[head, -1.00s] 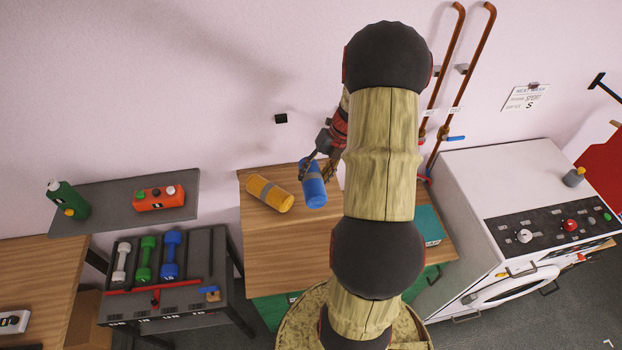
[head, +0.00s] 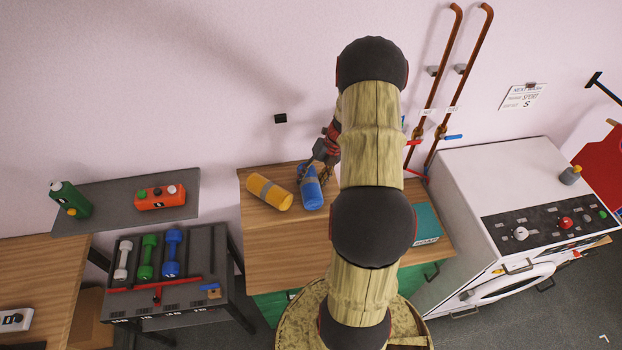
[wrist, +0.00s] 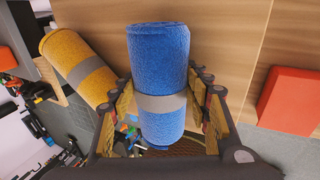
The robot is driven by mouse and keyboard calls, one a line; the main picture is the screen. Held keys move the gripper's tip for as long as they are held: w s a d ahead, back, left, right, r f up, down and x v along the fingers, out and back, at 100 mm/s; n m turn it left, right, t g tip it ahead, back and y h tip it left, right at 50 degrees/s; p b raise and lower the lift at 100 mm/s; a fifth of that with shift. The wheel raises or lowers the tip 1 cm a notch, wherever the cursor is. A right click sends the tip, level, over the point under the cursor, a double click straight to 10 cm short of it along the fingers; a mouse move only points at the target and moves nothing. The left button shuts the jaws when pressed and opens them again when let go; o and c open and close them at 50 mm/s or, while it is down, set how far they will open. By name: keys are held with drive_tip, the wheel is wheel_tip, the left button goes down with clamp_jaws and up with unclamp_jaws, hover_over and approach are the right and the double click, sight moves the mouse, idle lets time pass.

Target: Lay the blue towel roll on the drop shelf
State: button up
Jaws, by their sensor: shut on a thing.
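The blue towel roll (head: 312,194) has a grey band and is at the wooden worktop (head: 262,231), just right of a yellow roll (head: 268,191). In the wrist view the blue roll (wrist: 158,60) lies lengthwise between the two fingers of my gripper (wrist: 160,112). My gripper (head: 314,173) is shut on it around the band. I cannot tell whether the roll touches the worktop. A grey shelf (head: 112,196) is on the wall at left, perhaps the drop shelf; no label shows.
A green bottle (head: 69,199) and an orange case (head: 160,197) occupy the grey shelf, with bare room between and in front. A dumbbell rack (head: 200,265) stands below it. A teal box (head: 426,223) and a white washer (head: 500,180) are at right.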

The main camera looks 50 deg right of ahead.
drive_tip(key=o, duration=1.4)
drive_tip(key=shift+f, duration=0.1)
drive_tip(key=b+v, duration=0.2)
drive_tip(key=v, duration=1)
wheel_tip(320, 180, up, 8)
drive_tip(key=n+h, duration=0.1)
drive_tip(key=n, duration=0.7)
hover_over(301, 187)
drive_tip(key=a+r+n+h, duration=0.2)
drive_tip(key=a+r+n, duration=0.6)
drive_tip(key=a+n, duration=0.4)
drive_tip(key=s+a+r+n+t, duration=0.1)
drive_tip(key=s+a+r+n, duration=0.2)
drive_tip(key=s+a+n, duration=0.3)
drive_tip(key=s+a+r+n+t+h, duration=0.1)
drive_tip(key=s+a+r+n, duration=0.2)
drive_tip(key=s+a+n, duration=0.4)
drive_tip(key=a+n, duration=0.5)
drive_tip(key=n, duration=0.6)
drive_tip(key=shift+a+r+t, duration=0.35)
drive_tip(key=shift+t, duration=0.05)
